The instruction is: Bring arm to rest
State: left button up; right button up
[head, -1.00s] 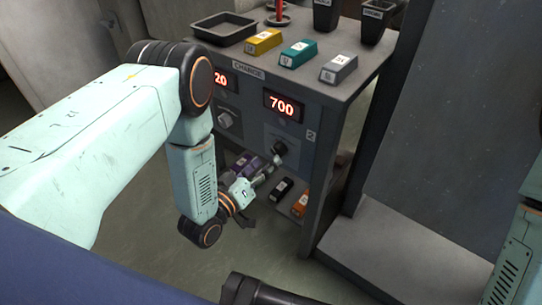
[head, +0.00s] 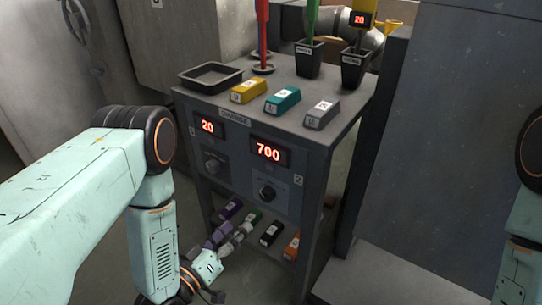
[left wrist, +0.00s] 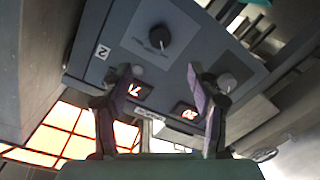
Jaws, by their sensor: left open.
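My left gripper (head: 235,242) is in front of the lower part of the charge cabinet (head: 232,180), below the dial knob (head: 266,192) of side 2. In the left wrist view its two fingers (left wrist: 160,108) stand apart with nothing held between them. That view shows the cabinet front upside down, with the side 2 knob (left wrist: 153,40) beyond the fingertips and clear of them. The other knob (head: 212,163) sits to the left. The displays read 20 (head: 207,126) and 700 (head: 270,152). My right gripper is out of view; only part of that arm shows at the right edge.
On the cabinet top are a black tray (head: 211,74), yellow (head: 248,91), teal (head: 282,100) and grey (head: 321,114) blocks, and dark cups (head: 309,58). A grey wall stands right.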

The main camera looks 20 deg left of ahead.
pick_arm(q)
jog(key=s+a+f+m+g+y+p, duration=0.1)
jog(key=s+f+m+g+y+p, duration=0.15)
jog(key=s+f+g, duration=1)
jog(key=s+a+r+g+y+p, duration=0.1)
jog(key=s+r+g+p, duration=0.3)
jog(key=s+r, duration=0.6)
jog(key=shift+s+a+y+p, duration=0.25)
jog(key=shift+s+y+p, duration=0.4)
jog(key=shift+s, duration=1.15)
